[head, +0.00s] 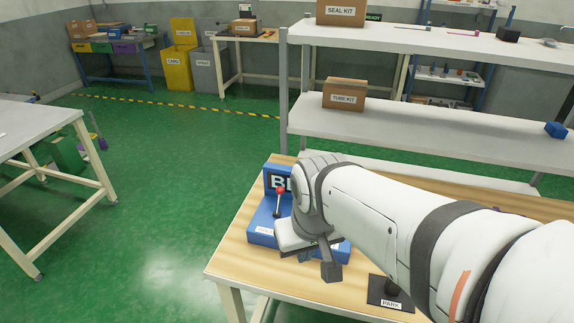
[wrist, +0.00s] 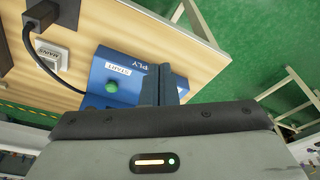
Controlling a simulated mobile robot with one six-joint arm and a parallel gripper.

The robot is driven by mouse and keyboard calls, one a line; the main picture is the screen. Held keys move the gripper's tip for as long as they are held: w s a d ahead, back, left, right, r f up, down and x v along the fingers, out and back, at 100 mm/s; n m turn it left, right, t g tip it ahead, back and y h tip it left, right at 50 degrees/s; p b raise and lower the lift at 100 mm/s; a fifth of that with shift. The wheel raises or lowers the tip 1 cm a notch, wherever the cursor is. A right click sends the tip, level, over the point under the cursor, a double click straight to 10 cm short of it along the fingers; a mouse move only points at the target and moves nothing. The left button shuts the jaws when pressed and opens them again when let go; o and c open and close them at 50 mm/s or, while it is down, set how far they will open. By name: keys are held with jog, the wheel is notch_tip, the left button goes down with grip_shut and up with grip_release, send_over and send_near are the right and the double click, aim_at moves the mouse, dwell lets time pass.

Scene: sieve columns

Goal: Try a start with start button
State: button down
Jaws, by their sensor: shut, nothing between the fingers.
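The green start button (wrist: 112,87) sits on a blue unit (wrist: 100,66) next to a white START label (wrist: 118,70) in the wrist view. My gripper (wrist: 166,84) is shut and empty, its dark fingers to the right of the button in that picture. I cannot tell whether the fingers touch the unit. In the head view the blue unit (head: 262,238) stands on the wooden table with a red-knobbed lever (head: 280,190) and a sign partly hidden by my arm. The button and my fingertips cannot be made out there.
A dark cable runs from the unit to a black plug (wrist: 42,16) near a white MAINS socket (wrist: 52,52). A black PARK plate (head: 391,293) lies on the table (head: 237,257) at the front right. Grey shelves (head: 400,125) with boxes stand behind.

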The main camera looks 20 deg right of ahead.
jog(key=shift+a, duration=0.1)
jog(key=w+d+m+g+p, duration=0.2)
jog(key=w+d+m+p, duration=0.2)
jog(key=w+d, duration=1.2)
jog(key=w+m, duration=0.2)
jog(key=w, duration=0.1)
jog(key=shift+f+m+g, duration=0.15)
jog(key=shift+m+g, duration=0.15)
notch_tip(320, 180, down, 14)
jog(key=shift+s+p, duration=0.1)
jog(key=shift+p, duration=0.7)
